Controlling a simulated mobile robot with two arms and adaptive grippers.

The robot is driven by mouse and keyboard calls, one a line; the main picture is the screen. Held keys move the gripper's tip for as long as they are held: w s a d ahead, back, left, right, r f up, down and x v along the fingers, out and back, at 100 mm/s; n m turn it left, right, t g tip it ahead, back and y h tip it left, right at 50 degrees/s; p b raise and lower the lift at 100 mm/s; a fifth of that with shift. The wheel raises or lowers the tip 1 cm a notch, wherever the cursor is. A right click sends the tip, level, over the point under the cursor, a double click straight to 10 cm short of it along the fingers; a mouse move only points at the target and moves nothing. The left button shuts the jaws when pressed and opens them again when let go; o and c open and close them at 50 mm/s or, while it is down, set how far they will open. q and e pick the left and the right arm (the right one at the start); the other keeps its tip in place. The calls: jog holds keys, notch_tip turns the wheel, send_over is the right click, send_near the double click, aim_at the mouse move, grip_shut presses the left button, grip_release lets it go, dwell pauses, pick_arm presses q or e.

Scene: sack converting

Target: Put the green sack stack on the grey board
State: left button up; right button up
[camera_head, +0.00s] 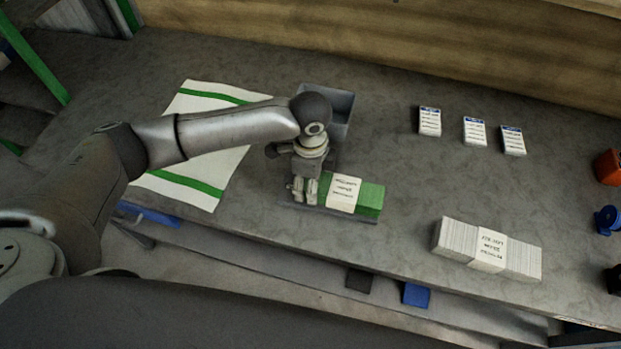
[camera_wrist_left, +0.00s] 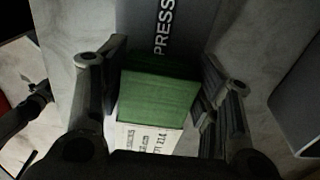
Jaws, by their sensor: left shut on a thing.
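The green sack stack (camera_head: 370,198) has a white printed band around its middle. It also shows in the left wrist view (camera_wrist_left: 158,98), between the two fingers. My left gripper (camera_head: 306,189) is shut on the stack near its left end. The grey board (camera_head: 345,213) is a thin dark plate under the stack; in the left wrist view the board (camera_wrist_left: 168,12) carries the word PRESS. The stack covers most of it. I cannot tell whether the stack touches the board or hangs just above it. My right gripper is not in view.
A grey open bin (camera_head: 341,108) stands just behind my left gripper. A white cloth with green stripes (camera_head: 207,112) lies left. A white banded sack stack (camera_head: 487,248) lies right. Several small labelled packs, including one pack (camera_head: 430,121), stand behind it. The table's front edge is close to the board.

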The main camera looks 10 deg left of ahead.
pick_arm(q)
jog(key=shift+f, duration=0.1)
jog(key=o, duration=1.2)
jog(key=shift+r, duration=0.2)
notch_tip(320, 180, up, 12)
jog(key=shift+f+b, duration=0.1)
jog(key=shift+b, duration=0.4)
jog(key=shift+s, duration=0.15)
